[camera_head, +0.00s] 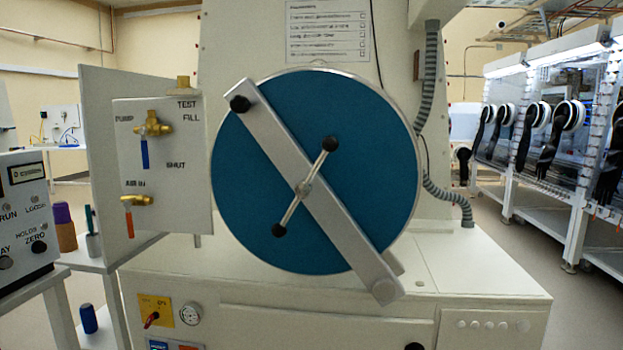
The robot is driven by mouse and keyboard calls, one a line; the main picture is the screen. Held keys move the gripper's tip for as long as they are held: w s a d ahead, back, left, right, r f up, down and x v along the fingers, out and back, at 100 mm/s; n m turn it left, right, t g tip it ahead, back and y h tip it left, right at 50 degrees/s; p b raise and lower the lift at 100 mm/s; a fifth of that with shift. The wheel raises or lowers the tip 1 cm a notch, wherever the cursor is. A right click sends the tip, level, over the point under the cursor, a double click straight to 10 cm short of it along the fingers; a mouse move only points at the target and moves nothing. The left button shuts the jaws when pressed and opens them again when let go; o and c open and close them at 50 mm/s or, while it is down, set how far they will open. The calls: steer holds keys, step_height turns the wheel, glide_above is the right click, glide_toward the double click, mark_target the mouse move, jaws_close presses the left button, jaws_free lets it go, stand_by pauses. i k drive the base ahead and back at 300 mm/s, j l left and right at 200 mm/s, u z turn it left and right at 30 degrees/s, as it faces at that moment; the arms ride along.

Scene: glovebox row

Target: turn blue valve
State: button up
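The blue valve is a brass valve with a blue lever handle (145,153) on a white panel (165,190) at the left. Its handle hangs straight down from the brass body (152,126), between the labels PUMP, FILL and SHUT. Below it on the same panel is a second brass valve with an orange-red handle (129,222), also pointing down, by the label AIR IN. My gripper is not in view.
A large round blue door (240,190) with a diagonal metal bar (345,225) stands right of the panel. A control box (22,215) and a small table with bottles (65,228) are at the left. Gloveboxes (560,120) line the right, with open floor before them.

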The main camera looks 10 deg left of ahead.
mark_target(143, 131)
steer(key=u, duration=1.6)
steer(key=z, duration=1.45)
steer(key=i+j+u, duration=0.15)
steer(key=i+u, duration=0.25)
steer(key=i+j+u, duration=0.1)
steer(key=i+u, duration=0.3)
steer(key=i+l+z, duration=0.1)
steer(key=l+z, duration=0.15)
